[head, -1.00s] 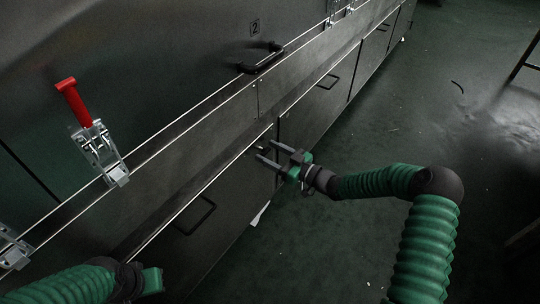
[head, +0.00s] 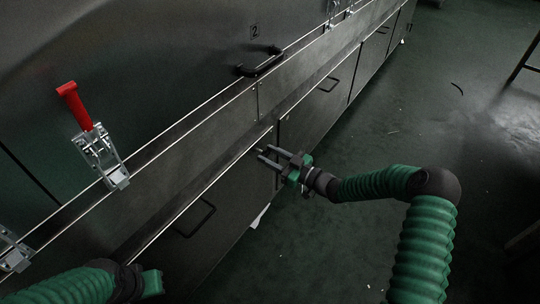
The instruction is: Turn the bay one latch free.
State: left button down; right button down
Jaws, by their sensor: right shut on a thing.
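My right gripper (head: 265,153) is at the top right corner of the near lower door (head: 190,215), with its dark fingers pointing at the door front. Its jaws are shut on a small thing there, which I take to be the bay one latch. The fingers and the viewing angle hide the latch, so I cannot see which way it is turned. My left arm comes in at the bottom left; its fingers do not show.
A red-handled toggle clamp (head: 100,150) stands on the ledge at the left. A black handle (head: 262,63) is on the upper panel under a number 2. The lower door has a dark pull handle (head: 196,219). The green floor (head: 350,230) at the right is mostly clear.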

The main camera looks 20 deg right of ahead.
jog(key=n, duration=0.3)
jog(key=shift+n+p, duration=0.35)
jog(key=shift+n, duration=0.05)
jog(key=n, duration=0.6)
jog(key=n+b, duration=0.1)
jog(key=n, duration=0.2)
jog(key=shift+s+a+f, duration=0.1)
jog(key=shift+f, duration=0.15)
jog(key=shift+f+n+b, duration=0.1)
jog(key=shift+n+b, duration=0.4)
jog(key=shift+n, duration=1.7)
jog(key=shift+s+a, duration=0.1)
jog(key=c, duration=0.9)
grip_release()
